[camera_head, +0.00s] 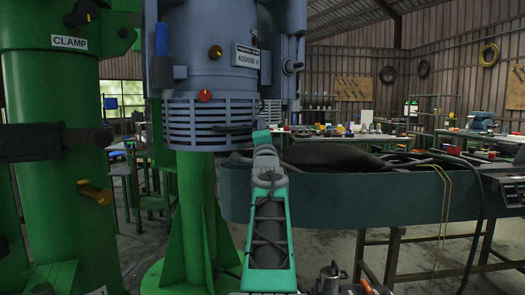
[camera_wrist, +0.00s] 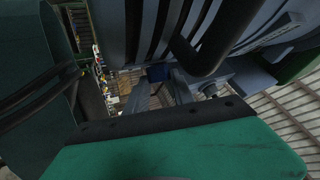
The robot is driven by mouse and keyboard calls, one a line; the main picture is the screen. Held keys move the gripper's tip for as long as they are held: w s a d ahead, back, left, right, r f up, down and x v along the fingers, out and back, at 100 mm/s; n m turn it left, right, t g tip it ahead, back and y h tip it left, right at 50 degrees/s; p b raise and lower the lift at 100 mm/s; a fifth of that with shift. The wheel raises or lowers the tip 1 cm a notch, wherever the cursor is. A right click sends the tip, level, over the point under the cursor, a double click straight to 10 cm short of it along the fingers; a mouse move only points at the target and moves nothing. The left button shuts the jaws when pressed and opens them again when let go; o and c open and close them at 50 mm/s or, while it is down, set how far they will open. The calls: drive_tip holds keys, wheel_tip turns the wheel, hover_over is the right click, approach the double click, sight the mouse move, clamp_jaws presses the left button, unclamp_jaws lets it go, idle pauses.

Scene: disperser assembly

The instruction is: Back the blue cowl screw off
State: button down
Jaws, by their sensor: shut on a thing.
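The blue cowl screw (camera_wrist: 158,72) shows in the wrist view as a small dark blue block at the far end of my fingers. My gripper (camera_wrist: 160,82) has its two grey fingers reaching up to it and is shut on it. Its seat and thread are hidden. In the head view my green-and-grey arm reaches up to the right side of the slatted cowl (camera_head: 193,124) under the blue-grey motor (camera_head: 205,60). There the fingertips and the blue screw cannot be made out.
A green clamp column (camera_head: 50,190) stands left. A dark teal trough-like bench (camera_head: 400,200) is close on the right, with hanging cables. Black hoses pass close in the wrist view.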

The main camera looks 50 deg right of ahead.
drive_tip(key=shift+d+n+t+b, duration=0.15)
drive_tip(key=shift+n+t+b, duration=1.9)
drive_tip(key=shift+t, duration=0.65)
drive_tip(key=shift+r+n, duration=0.1)
drive_tip(key=shift+n, duration=0.15)
drive_tip(key=c, duration=1.3)
unclamp_jaws()
drive_tip(key=shift+o, duration=1.1)
drive_tip(key=shift+f, duration=0.2)
